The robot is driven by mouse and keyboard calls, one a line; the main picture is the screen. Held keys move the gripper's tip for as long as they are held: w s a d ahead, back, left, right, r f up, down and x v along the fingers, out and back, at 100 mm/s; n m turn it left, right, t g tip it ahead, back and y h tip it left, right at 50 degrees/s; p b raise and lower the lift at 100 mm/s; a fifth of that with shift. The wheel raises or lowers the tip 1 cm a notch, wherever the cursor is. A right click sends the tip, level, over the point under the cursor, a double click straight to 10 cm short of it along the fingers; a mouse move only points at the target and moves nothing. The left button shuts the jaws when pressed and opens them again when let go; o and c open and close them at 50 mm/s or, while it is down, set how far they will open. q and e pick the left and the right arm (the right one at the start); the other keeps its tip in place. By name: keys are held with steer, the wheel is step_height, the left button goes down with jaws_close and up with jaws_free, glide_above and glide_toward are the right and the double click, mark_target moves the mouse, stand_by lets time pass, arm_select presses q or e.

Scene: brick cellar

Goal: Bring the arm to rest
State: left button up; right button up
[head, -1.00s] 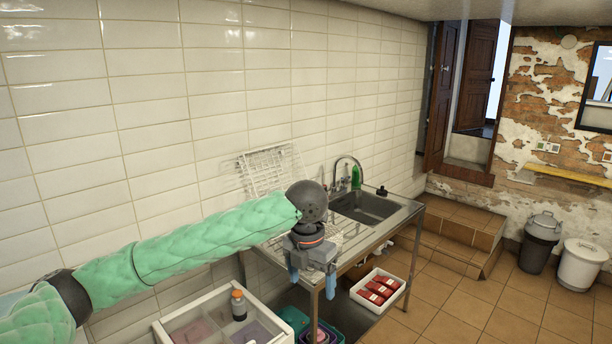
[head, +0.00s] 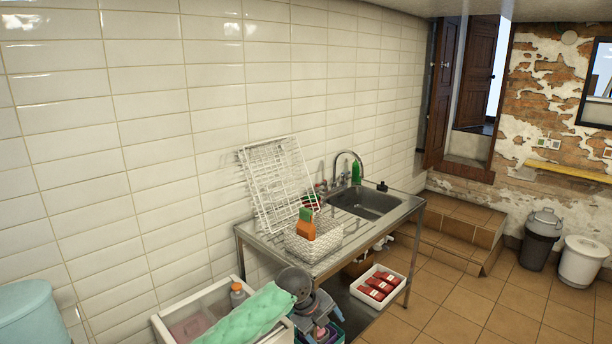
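My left arm, in a green padded sleeve, comes in low at the bottom of the head view. Its gripper (head: 318,325) hangs near the bottom edge, in front of the sink table (head: 352,250) and at the right side of the white compartment bin (head: 160,325). The gripper is seen from above and its fingertips are mostly hidden, so I cannot tell whether it is open or shut. My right gripper is not in view.
On the sink table stand a white woven basket (head: 322,246) with an orange item (head: 305,230) and a leaning white rack (head: 275,180). A tray with red packs (head: 378,287) is on the lower shelf. The brown tiled floor (head: 470,315) at right is clear.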

arm_select(q)
steer(key=s+a+f+n+t+b, duration=0.1)
steer(key=s+a+f+n, duration=0.3)
steer(key=f, duration=0.8)
steer(key=s+a+f+n+y+b, duration=0.1)
steer(key=s+a+f+n, duration=0.15)
steer(key=f+n, duration=0.75)
steer(key=s+a+f+n+t+b, duration=0.1)
steer(key=s+a+f+n, duration=0.2)
steer(key=f, duration=1.2)
steer(key=s+a+f+n+y+b, duration=0.1)
steer(key=s+a+f+n, duration=0.2)
steer(key=s+f, duration=0.6)
steer(key=s+a+f+n+g+y+b, duration=0.1)
steer(key=s+a+f+n, duration=0.2)
steer(key=s+a+f, duration=0.4)
steer(key=s+a+f+n+y+b, duration=0.1)
steer(key=s+a+f+n, duration=0.3)
steer(key=s+f, duration=0.8)
steer(key=s+a, duration=0.1)
steer(key=s, duration=0.7)
steer(key=shift+s+f+g+y, duration=0.2)
steer(key=shift+g+y, duration=0.1)
steer(key=shift+y, duration=0.1)
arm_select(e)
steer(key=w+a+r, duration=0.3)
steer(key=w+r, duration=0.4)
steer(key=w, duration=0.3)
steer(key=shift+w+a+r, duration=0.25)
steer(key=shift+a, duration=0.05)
